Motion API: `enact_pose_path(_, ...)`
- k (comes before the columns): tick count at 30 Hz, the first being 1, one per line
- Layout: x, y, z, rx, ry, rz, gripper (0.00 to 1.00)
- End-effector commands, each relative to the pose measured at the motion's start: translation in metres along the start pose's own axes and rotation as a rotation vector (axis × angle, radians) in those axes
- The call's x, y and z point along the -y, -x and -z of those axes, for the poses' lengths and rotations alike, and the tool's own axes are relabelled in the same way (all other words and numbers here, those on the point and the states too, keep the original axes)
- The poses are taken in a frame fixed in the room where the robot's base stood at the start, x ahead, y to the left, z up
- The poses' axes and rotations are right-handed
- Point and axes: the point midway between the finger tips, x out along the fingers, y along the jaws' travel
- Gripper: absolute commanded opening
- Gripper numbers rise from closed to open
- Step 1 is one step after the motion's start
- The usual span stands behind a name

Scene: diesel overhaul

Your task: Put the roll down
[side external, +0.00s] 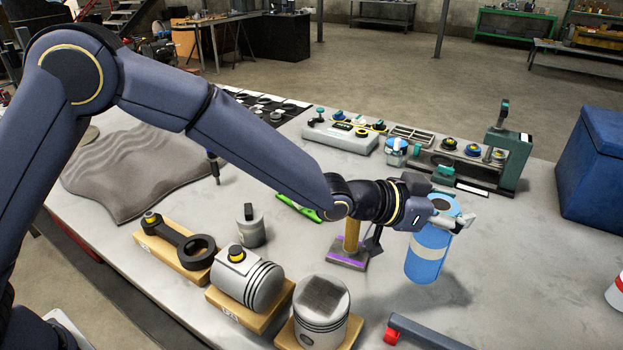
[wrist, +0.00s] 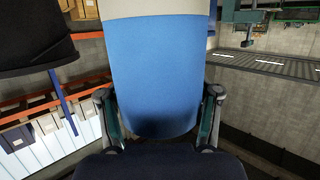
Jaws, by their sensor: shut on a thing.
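In the wrist view the roll (wrist: 155,75) fills the middle, with a finger of my gripper (wrist: 158,118) on each side. A soft shadow lies on the grey table (side external: 510,290) by its lower end. I cannot tell whether its base touches the table.
Pistons (side external: 322,306) and a connecting rod (side external: 180,236) on wooden blocks stand to the left. A red-ended blue bar (side external: 425,333) lies in front. A purple-edged stand (side external: 347,255) is close on the left. A blue bin (side external: 592,165) is at right. Table right of the roll is clear.

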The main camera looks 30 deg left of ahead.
Motion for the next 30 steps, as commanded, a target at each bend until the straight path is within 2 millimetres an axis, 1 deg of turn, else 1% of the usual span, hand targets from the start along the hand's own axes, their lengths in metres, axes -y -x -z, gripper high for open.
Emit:
enact_pose_path(1, 0.0, 0.003, 0.01, -0.006, 0.0, 0.0, 0.0)
enact_pose_path(4, 0.001, 0.009, 0.03, -0.006, 0.0, 0.001, 0.0)
enact_pose_path(6, 0.0, 0.015, 0.05, -0.009, -0.002, 0.001, 0.0)
enact_pose_path(8, 0.001, 0.019, 0.062, -0.007, -0.001, 0.001, 0.0)
enact_pose_path(9, 0.001, 0.023, 0.074, -0.009, -0.001, 0.002, 0.0)
enact_pose_path(11, 0.001, 0.026, 0.085, -0.006, -0.001, 0.001, 0.0)
enact_pose_path(13, 0.001, 0.032, 0.102, -0.008, -0.002, 0.002, 0.0)
enact_pose_path(17, 0.001, 0.039, 0.125, -0.006, -0.001, 0.002, 0.0)
enact_pose_path(19, 0.015, 0.042, 0.121, 0.0, 0.003, 0.023, 0.0)
enact_pose_path(23, 0.043, 0.05, 0.119, -0.002, 0.01, 0.066, 0.0)
enact_pose_path(26, 0.069, 0.06, 0.117, -0.003, 0.018, 0.106, 0.0)
enact_pose_path(29, 0.1, 0.073, 0.113, -0.002, 0.028, 0.156, 0.0)
enact_pose_path(30, 0.116, 0.08, 0.112, -0.003, 0.033, 0.182, 0.0)
